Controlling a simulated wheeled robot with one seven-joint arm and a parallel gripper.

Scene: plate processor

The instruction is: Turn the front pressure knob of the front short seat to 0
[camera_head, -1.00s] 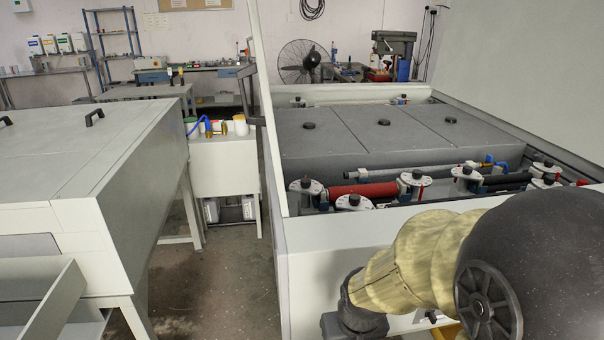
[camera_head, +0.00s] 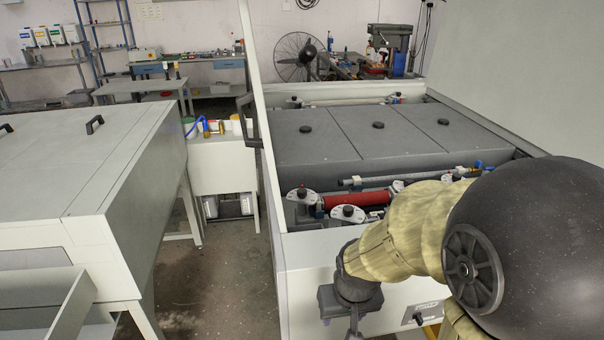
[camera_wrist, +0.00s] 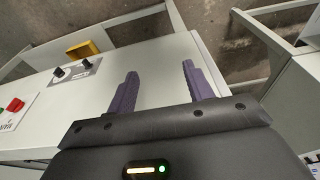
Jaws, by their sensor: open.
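In the head view, white seats with black knobs stand in the open processor around a red roller (camera_head: 357,198). One black knob (camera_head: 302,192) is at the roller's left end, and another (camera_head: 347,212) is nearer the front wall. I cannot tell which is the front pressure knob of the front short seat, nor read any dial. My arm hides the seats to the right. In the wrist view my gripper (camera_wrist: 160,69) is open and empty, its two purple fingers apart over the processor's white front panel (camera_wrist: 155,60). No seat knob shows there.
The front panel carries two black knobs (camera_wrist: 72,68), a red button (camera_wrist: 15,104) and a yellow part (camera_wrist: 82,50). A white cabinet (camera_head: 90,180) stands to the left, with floor between it and the processor. The processor's raised white panel (camera_head: 260,100) edges its left side.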

